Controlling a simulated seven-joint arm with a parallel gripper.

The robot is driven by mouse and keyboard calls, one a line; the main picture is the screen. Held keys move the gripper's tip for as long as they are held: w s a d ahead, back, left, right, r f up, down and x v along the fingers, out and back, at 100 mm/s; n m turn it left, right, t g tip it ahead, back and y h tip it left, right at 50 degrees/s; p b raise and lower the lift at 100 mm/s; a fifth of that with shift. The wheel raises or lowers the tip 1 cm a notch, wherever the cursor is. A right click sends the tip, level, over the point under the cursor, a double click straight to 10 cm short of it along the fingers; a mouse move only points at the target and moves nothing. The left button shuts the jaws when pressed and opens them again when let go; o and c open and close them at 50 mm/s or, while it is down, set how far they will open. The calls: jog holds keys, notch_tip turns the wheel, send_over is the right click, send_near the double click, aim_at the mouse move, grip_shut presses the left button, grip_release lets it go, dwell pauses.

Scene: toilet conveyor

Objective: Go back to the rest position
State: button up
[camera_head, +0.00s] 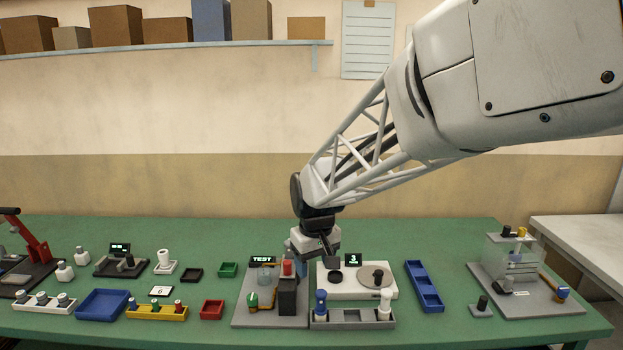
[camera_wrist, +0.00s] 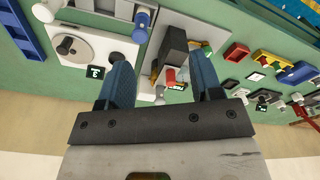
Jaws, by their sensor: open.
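My gripper (camera_head: 318,256) hangs from the arm just above the back of the test station, between the TEST sign (camera_head: 263,260) and the white device (camera_head: 350,292). In the wrist view my gripper (camera_wrist: 164,78) shows two blue fingers spread apart with nothing between them. Beyond the fingers is the grey test station plate (camera_head: 242,317) with a dark block (camera_head: 288,297) and a red-topped part (camera_head: 287,267). The white device has a round disc (camera_head: 374,276), a dark knob and a sign reading 3 (camera_head: 353,260).
A grey tray (camera_head: 352,318) with a blue-topped and a white item stands in front. A blue tray (camera_head: 424,286) and a clear-walled station (camera_head: 513,258) are at right. Yellow (camera_head: 157,313), red (camera_head: 212,309) and blue (camera_head: 102,304) trays sit at left. The wall shelf (camera_head: 180,45) carries boxes.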

jog(key=s+d+r+m, duration=0.1)
jog(key=s+d+m, duration=0.1)
jog(key=s+d, duration=0.4)
jog(key=s+d+m+t, duration=0.1)
jog(key=s+d, duration=0.5)
jog(key=s, duration=0.7)
jog(key=s+d+r+m, duration=0.1)
jog(key=s+d+m, duration=0.2)
jog(key=s, duration=0.6)
jog(key=d, duration=0.2)
jog(key=shift+s+d+r+t, duration=0.3)
jog(key=shift+s+d, duration=0.1)
